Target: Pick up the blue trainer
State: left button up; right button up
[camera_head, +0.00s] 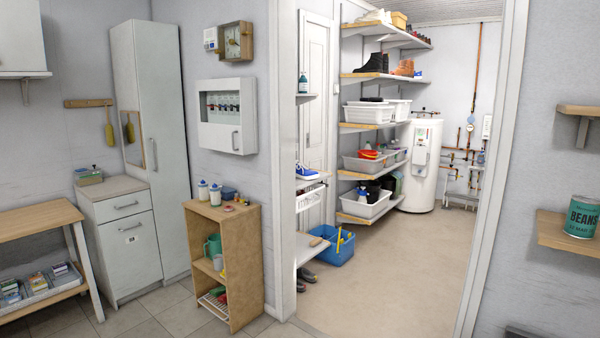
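The blue trainer (306,171) is small in the head view. It rests on a narrow white shelf just inside the doorway, at the left side of the back room. It looks blue with white parts, and the door frame may hide its left end. A white basket hangs or stands just below it. Neither of my grippers shows in the head view.
A wooden shelf unit (237,262) stands left of the doorway (390,290). Beyond it are a blue crate (335,248) on the floor, loaded wall shelves and a white water tank (418,165). The floor through the doorway is clear. A green can (582,217) sits on a right-hand shelf.

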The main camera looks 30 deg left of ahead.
aim_at(302, 171)
jog(key=i+u, duration=0.45)
jog(key=i, duration=2.05)
jog(key=i+l+u, duration=0.15)
jog(key=i+u, duration=0.25)
jog(key=i, duration=0.3)
jog(key=i+l+u, duration=0.35)
jog(key=i, duration=0.3)
jog(key=i+l+u, duration=0.4)
jog(key=i+l, duration=0.15)
jog(key=i, duration=0.1)
